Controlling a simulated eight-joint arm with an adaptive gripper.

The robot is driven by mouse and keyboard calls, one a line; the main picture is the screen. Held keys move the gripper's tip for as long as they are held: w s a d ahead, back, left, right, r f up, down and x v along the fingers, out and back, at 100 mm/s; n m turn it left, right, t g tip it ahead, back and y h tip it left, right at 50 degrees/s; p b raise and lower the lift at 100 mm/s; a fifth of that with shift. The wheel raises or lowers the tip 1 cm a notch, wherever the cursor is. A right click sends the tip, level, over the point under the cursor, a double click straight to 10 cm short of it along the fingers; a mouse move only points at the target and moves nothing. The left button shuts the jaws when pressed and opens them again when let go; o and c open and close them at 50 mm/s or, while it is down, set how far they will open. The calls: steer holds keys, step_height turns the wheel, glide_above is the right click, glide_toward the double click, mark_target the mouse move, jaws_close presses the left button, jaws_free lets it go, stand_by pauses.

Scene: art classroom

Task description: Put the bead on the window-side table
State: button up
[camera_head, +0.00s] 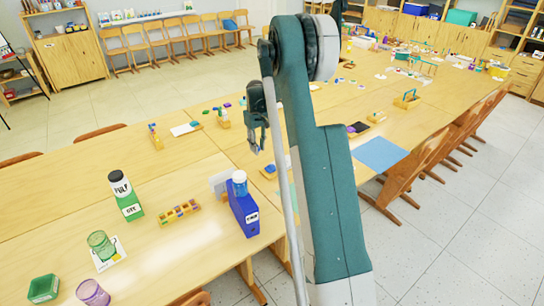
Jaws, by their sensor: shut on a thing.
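My gripper (256,146) hangs from my green arm, pointing down above the wooden tables near the middle of the picture. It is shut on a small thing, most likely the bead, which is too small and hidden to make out. I cannot pick out the bead anywhere else. A near wooden table (60,215) fills the left front, and a long run of joined wooden tables (420,105) extends to the back right. No window shows, so I cannot tell which is the window-side table.
The near table holds a black-and-green bottle (126,196), a blue box file (244,211), a bead-coloured block tray (180,212), a green cup (100,245), a purple cup (93,293) and a green box (43,288). A blue sheet (380,154) lies at the right. Wooden chairs (440,148) line that edge.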

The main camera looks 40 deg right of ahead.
glide_above(259, 166)
steer(key=shift+f+b, duration=0.4)
steer(key=shift+f, duration=2.2)
steer(key=shift+f, duration=0.15)
steer(key=shift+f+b, duration=0.4)
steer(key=shift+f, duration=1.3)
steer(key=shift+f, duration=0.15)
steer(key=o, duration=0.7)
steer(key=shift+c, duration=0.2)
step_height(259, 166, up, 12)
steer(key=shift+r+p, duration=0.15)
steer(key=shift+p, duration=0.85)
